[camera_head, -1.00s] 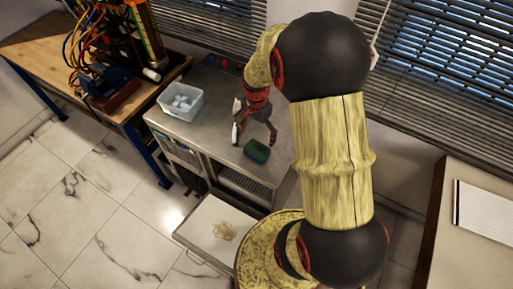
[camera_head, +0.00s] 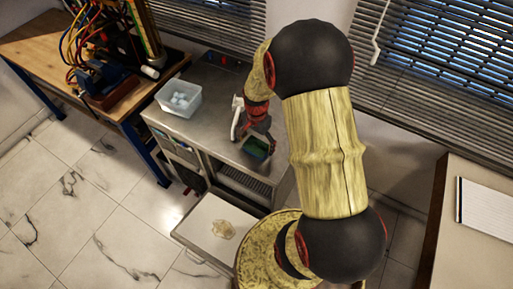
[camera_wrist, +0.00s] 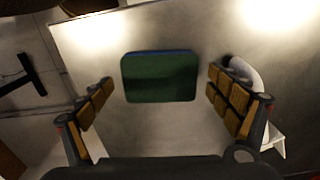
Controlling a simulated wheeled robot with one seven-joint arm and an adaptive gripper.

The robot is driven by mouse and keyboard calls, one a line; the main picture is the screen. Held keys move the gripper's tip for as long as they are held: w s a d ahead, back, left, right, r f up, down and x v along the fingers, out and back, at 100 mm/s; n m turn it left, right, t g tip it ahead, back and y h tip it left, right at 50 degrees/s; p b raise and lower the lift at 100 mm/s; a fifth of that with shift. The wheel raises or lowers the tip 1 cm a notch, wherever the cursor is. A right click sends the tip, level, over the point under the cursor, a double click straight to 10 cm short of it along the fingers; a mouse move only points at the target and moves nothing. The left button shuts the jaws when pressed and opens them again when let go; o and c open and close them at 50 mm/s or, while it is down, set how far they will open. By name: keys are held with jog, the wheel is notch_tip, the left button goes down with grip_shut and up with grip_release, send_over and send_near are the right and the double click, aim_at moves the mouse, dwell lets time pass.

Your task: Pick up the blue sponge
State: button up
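The sponge (camera_wrist: 158,78) lies on the grey metal bench top, with a dark green upper face and a thin blue edge along its far side in the wrist view. It also shows in the head view (camera_head: 255,149), partly covered by my gripper. My gripper (camera_wrist: 161,77) is open above it, one finger to the left and one to the right of the sponge. A gap shows between each finger and the sponge, so nothing is held.
A white object (camera_wrist: 245,72), perhaps a bottle, is just beyond the right finger; its shape is partly hidden. A clear bin (camera_head: 179,98) with pale items stands at the bench's left. An open drawer (camera_head: 200,215) holding a beige tangle juts out below the front.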

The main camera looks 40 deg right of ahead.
jog(key=c, duration=0.6)
jog(key=shift+r, duration=0.1)
jog(key=shift+r, duration=0.65)
jog(key=shift+s+a+r+p, duration=0.65)
jog(key=shift+s+a+r, duration=0.2)
jog(key=shift+a+r, duration=1.2)
jog(key=shift+s+a+r+p, duration=0.65)
jog(key=shift+s+a+r, duration=0.25)
jog(key=shift+a+r, duration=1.15)
jog(key=shift+s+a+r+p, duration=0.75)
jog(key=shift+a+r, duration=0.9)
jog(key=shift+a, duration=0.8)
jog(key=shift+s, duration=0.1)
